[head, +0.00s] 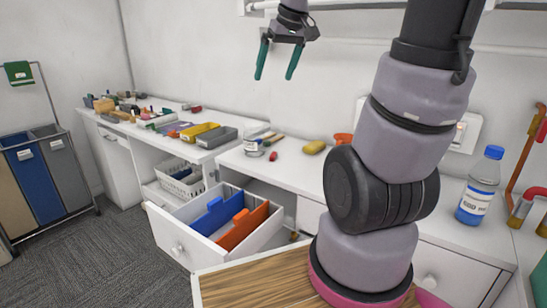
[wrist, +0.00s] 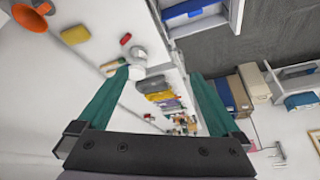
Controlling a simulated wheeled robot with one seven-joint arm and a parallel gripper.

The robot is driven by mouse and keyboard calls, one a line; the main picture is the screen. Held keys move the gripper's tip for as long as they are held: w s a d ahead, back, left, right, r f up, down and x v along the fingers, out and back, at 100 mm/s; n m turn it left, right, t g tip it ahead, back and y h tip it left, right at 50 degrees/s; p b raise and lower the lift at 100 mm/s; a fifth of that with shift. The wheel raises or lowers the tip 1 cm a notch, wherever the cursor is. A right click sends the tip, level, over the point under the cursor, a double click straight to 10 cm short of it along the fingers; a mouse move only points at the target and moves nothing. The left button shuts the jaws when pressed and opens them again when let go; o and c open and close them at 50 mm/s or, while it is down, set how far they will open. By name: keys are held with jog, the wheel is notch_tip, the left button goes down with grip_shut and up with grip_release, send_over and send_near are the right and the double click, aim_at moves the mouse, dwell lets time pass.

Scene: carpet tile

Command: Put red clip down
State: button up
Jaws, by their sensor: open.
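A small red object (head: 273,156), which looks like the red clip, lies on the white counter (head: 290,168) beside a small jar. It also shows in the wrist view (wrist: 126,38), though it is too small to make out its shape. My gripper (head: 274,77) has green fingers spread apart with nothing between them. It hangs high above the counter, well clear of the red object, and in the wrist view (wrist: 162,75) the fingers are also apart.
An open drawer (head: 168,232) with blue and orange pieces juts out below the counter. A jar (head: 252,146) and a yellow sponge (head: 314,147) stand near the red object. A blue bottle (head: 480,185) stands at right. Trays and small items crowd the far-left counter.

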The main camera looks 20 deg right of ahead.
jog(key=w+d+f+n+g, duration=0.1)
jog(key=w+d+f+n, duration=0.3)
jog(key=w, duration=0.5)
jog(key=n+g+y, duration=0.1)
jog(key=n+g, duration=0.1)
jog(key=n, duration=0.4)
send_near(274, 154)
jog(key=x, duration=0.2)
jog(key=shift+s+a+f, duration=0.1)
jog(key=shift+a+f, duration=0.1)
jog(key=shift+f, duration=0.15)
jog(key=x, duration=0.5)
jog(key=shift+w+f, duration=0.2)
jog(key=shift+f, duration=0.15)
jog(key=c, duration=1.4)
